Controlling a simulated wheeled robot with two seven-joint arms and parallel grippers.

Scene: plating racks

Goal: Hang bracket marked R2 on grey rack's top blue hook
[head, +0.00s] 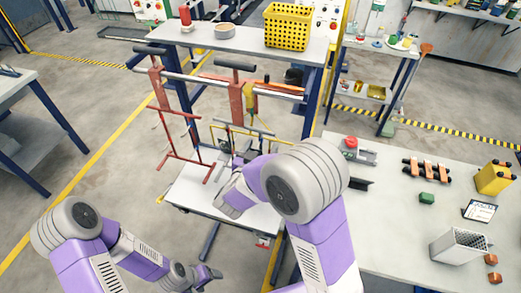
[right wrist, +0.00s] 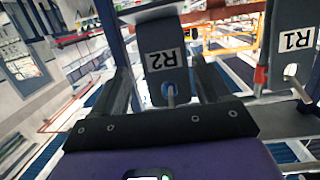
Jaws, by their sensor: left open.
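The bracket marked R2 (right wrist: 163,61) is a grey plate with an upside-down label in the right wrist view. It stands between the two fingers of my right gripper (right wrist: 163,90), with a visible gap beside the left finger. A blue ring and a thin metal peg show at the bracket's lower hole; I cannot tell how fully the peg passes through. The grey rack (head: 256,131) hangs from the bar in the head view. There my right gripper (head: 236,160) is in front of it, partly hidden by my arm. My left gripper (head: 207,274) is open and empty, low down.
A bracket marked R1 (right wrist: 293,40) is right of R2. A red rack (head: 180,132) hangs at the left. A yellow crate (head: 288,26) stands on the upper shelf. The right table (head: 385,235) holds a red button, a green block and a wire basket (head: 459,246).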

